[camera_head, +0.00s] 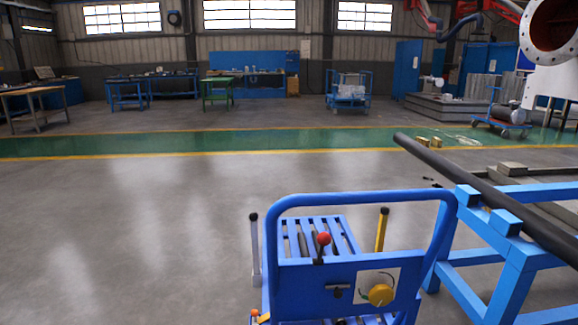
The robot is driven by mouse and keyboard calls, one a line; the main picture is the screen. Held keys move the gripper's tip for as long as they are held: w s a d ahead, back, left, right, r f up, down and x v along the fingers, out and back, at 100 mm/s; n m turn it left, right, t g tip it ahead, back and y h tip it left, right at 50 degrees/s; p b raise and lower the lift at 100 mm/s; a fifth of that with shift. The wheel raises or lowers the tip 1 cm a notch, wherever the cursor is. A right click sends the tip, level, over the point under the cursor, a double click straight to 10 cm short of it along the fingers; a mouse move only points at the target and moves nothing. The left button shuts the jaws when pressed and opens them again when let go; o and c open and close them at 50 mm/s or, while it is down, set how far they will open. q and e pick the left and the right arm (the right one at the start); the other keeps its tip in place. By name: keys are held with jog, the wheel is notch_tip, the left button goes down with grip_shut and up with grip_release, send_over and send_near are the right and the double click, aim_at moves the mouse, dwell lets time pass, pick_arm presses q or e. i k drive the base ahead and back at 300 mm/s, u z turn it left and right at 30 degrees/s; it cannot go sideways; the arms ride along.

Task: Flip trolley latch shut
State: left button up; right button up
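The blue trolley (292,275) stands low in the middle of the head view, with a looped push handle (365,196) and a slatted top. A short black lever with a red ball (323,239) stands up at the near edge of the slats. Below it on the front panel is a small dark latch-like fitting (339,291). Beside that, a yellow round knob (381,295) sits on a pale plate. I cannot tell for sure which part is the latch or how it is set. The trolley's lower part is cut off. Neither of my grippers is in view.
A blue stand (518,256) carrying a long dark bar (480,190) is close on the trolley's right. Upright rods with black tops, one grey (255,250) and one yellow (382,230), rise at the trolley. The grey floor (120,240) to the left is clear.

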aim_at(338, 294)
jog(key=u, duration=0.8)
jog(key=k, duration=0.55)
jog(key=z, duration=0.2)
jog(key=i, duration=1)
